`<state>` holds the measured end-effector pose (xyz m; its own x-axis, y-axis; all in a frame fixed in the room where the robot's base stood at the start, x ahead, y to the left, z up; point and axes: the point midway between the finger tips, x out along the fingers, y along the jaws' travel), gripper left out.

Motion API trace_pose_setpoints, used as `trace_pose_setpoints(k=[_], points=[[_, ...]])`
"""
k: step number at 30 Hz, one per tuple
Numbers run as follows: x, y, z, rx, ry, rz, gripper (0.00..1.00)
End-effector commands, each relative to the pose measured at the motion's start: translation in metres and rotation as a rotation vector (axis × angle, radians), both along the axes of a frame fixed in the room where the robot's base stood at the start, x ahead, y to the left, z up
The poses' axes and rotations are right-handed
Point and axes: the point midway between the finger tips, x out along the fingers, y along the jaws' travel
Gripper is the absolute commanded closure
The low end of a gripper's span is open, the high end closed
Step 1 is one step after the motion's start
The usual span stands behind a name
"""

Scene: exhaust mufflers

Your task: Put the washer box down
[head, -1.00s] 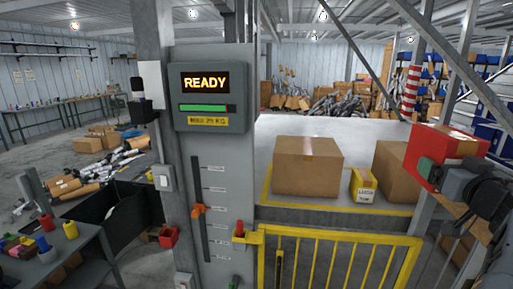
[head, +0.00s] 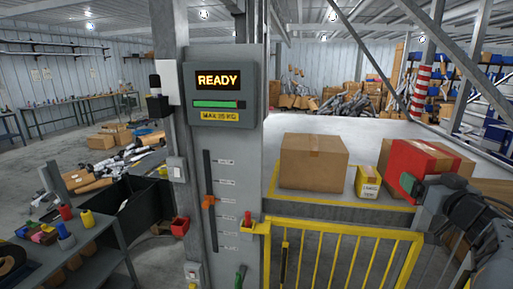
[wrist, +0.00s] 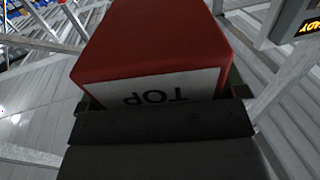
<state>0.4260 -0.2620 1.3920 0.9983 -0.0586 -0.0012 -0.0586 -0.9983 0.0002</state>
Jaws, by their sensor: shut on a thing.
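A yellow gate (head: 340,235) stands in front. A grey panel (head: 222,150) reading READY stands left. Open platform surface shows behind the cartons.

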Motion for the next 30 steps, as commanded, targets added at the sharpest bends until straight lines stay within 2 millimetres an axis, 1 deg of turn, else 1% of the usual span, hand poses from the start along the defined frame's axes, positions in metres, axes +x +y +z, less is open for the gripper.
trace_pose_setpoints(k=[1,5,7,11,12,14,15,17,18,20,21,23,24,27,30], points=[[0.009,0.002,-0.015,0.007,0.002,-0.004,0.49],[0.031,0.009,-0.059,0.009,0.004,-0.044,0.49],[0.042,0.014,-0.085,0.010,0.007,-0.071,0.49],[0.061,0.030,-0.137,0.010,0.009,-0.120,0.49],[0.066,0.036,-0.153,0.012,0.011,-0.135,0.49],[0.073,0.047,-0.181,0.011,0.012,-0.154,0.49],[0.077,0.057,-0.202,0.011,0.014,-0.165,0.49],[0.082,0.073,-0.234,0.009,0.017,-0.180,0.49],[0.085,0.083,-0.254,0.008,0.017,-0.187,0.49],[0.086,0.101,-0.284,0.004,0.017,-0.190,0.49],[0.086,0.112,-0.302,0.003,0.016,-0.189,0.49],[0.085,0.129,-0.327,0.000,0.014,-0.181,0.49],[0.084,0.140,-0.342,0.000,0.013,-0.173,0.49],[0.080,0.165,-0.376,-0.003,0.011,-0.144,0.49],[0.075,0.189,-0.404,-0.003,0.008,-0.104,0.49]])
